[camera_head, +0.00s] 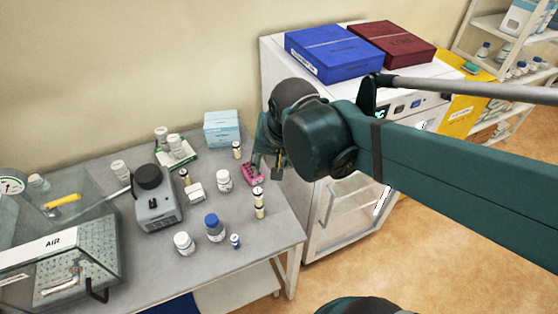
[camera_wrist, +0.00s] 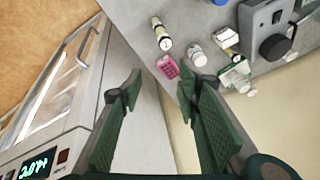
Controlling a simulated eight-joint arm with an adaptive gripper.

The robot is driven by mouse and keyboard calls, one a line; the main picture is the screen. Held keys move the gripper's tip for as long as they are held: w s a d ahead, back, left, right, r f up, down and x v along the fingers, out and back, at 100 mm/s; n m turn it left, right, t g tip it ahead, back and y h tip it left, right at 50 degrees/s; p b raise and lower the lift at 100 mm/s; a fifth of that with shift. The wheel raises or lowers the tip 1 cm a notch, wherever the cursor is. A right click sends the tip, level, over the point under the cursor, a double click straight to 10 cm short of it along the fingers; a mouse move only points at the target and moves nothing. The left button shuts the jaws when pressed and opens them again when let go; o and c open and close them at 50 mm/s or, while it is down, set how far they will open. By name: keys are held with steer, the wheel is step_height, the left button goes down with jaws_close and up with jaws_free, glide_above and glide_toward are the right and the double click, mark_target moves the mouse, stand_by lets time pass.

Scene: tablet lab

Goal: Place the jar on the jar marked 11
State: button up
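My gripper (camera_head: 267,170) is beside the pink rack (camera_head: 251,175) at the table's right edge. In the wrist view its fingers (camera_wrist: 157,86) are spread wide with nothing between them. Cream jars with dark bands (camera_head: 259,207) are in line in front of the rack; whether they are stacked or apart is unclear. They also show in the wrist view (camera_wrist: 162,36). Similar small jars stand behind the rack (camera_head: 237,150) and farther left (camera_head: 184,177). No number 11 is readable, so I cannot tell which jar bears it.
A white bottle (camera_head: 223,180), a blue-capped bottle (camera_head: 214,228) and a grey device (camera_head: 157,200) stand on the table. A glass-sided chamber (camera_head: 60,250) fills the left. A white cabinet (camera_head: 345,215) with a blue box (camera_head: 333,52) on top stands right of the table.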

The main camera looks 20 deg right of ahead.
steer(key=shift+s+d+r+n+t, duration=0.2)
steer(key=shift+s+r+n+t, duration=0.35)
steer(key=shift+n, duration=0.45)
steer(key=shift+s+d+r+n+t, duration=0.25)
steer(key=shift+s+r+n+t, duration=0.15)
steer(key=shift+s+r+n, duration=0.5)
steer(key=shift+s+d+r+n+t, duration=0.2)
steer(key=shift+s+r+n+t, duration=0.3)
steer(key=shift+n, duration=0.6)
